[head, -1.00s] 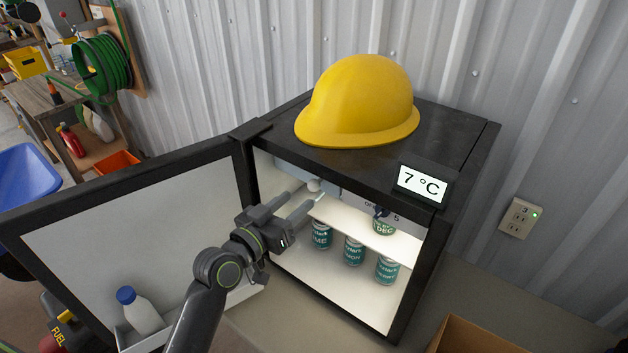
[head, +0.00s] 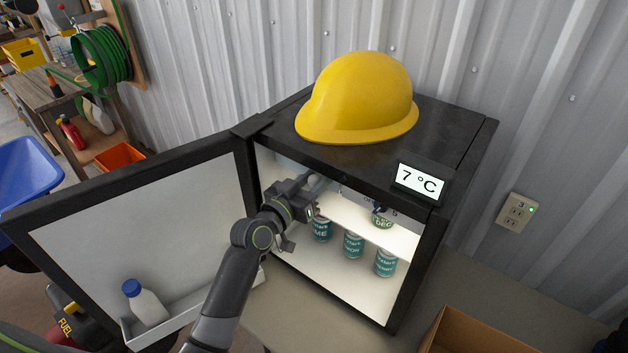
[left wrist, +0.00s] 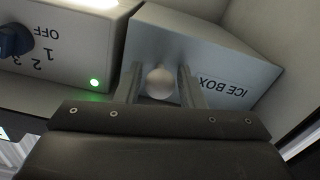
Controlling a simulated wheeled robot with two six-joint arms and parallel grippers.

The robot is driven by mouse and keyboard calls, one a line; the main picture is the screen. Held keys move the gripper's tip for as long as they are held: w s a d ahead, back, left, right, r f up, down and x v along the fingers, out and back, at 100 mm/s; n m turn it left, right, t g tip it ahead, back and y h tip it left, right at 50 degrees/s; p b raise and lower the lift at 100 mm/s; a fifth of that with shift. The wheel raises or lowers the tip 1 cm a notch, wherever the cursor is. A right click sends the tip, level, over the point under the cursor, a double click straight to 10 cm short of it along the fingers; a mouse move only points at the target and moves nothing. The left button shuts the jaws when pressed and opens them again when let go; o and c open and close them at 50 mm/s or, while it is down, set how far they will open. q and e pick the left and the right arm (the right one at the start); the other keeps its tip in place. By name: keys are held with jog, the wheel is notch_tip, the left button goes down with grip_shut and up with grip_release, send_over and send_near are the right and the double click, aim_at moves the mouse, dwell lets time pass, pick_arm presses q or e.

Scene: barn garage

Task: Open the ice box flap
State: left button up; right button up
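The small fridge (head: 455,150) stands on the table with its door (head: 140,215) swung open to the left. The grey ice box flap (left wrist: 225,62), lettered ICE BOX, fills the middle of the left wrist view and looks closed. Its round white knob (left wrist: 160,84) sits between my left fingers. My left gripper (head: 318,184) reaches into the upper left of the fridge and hides most of the flap in the head view. Its fingers (left wrist: 160,90) are apart, one on each side of the knob, with a small gap showing. My right gripper is not in view.
A dial (left wrist: 14,40) and a green light (left wrist: 94,82) are beside the flap. Several cans (head: 353,245) stand inside, one on the shelf (head: 345,215). A yellow hard hat (head: 358,100) lies on top. A bottle (head: 146,305) stands in the door. A cardboard box (head: 475,335) is at front right.

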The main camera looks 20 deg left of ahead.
pick_arm(q)
grip_shut()
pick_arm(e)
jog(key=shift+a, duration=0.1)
